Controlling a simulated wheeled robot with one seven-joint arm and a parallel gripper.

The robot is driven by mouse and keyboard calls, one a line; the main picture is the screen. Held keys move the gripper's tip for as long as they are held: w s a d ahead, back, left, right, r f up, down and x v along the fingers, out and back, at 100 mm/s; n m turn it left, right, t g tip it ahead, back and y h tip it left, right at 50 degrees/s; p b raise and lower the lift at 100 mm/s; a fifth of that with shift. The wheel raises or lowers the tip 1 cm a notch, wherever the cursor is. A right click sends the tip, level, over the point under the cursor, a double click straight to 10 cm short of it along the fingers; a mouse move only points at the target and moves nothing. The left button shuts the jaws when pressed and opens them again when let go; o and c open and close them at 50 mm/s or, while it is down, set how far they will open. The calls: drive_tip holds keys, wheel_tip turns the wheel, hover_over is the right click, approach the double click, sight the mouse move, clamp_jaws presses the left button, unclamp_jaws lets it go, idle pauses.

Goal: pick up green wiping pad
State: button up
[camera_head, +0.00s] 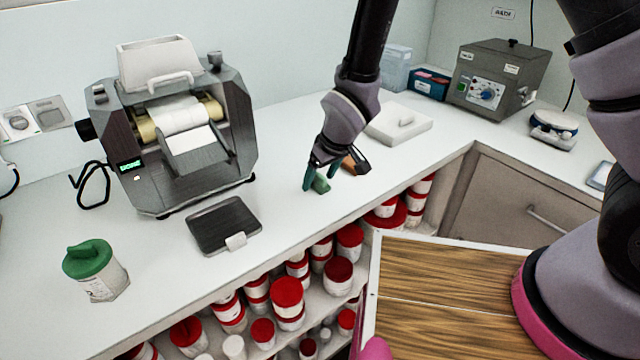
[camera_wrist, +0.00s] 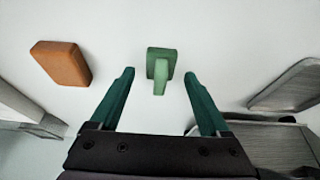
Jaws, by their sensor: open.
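The green wiping pad (camera_head: 321,183) lies on the white counter in the head view, partly hidden by my gripper. In the wrist view the green wiping pad (camera_wrist: 161,64) shows as a small block with a raised grip. My gripper (camera_head: 324,188) is over the counter with its fingers pointing down at the pad. In the wrist view my gripper (camera_wrist: 158,74) is open, with one dark green finger on each side of the pad. No finger visibly touches the pad. I cannot tell the exact height of the fingertips.
An orange-brown block (camera_wrist: 61,63) lies to the left of the pad. A grey tray (camera_head: 223,224) and the steel mill (camera_head: 175,130) stand left of my gripper. Shelves of red-lidded jars (camera_head: 287,292) sit below the counter edge. A white slab (camera_head: 399,124) lies behind.

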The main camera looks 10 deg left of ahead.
sight(320, 175)
clamp_jaws()
drive_tip(key=shift+r, duration=4.95)
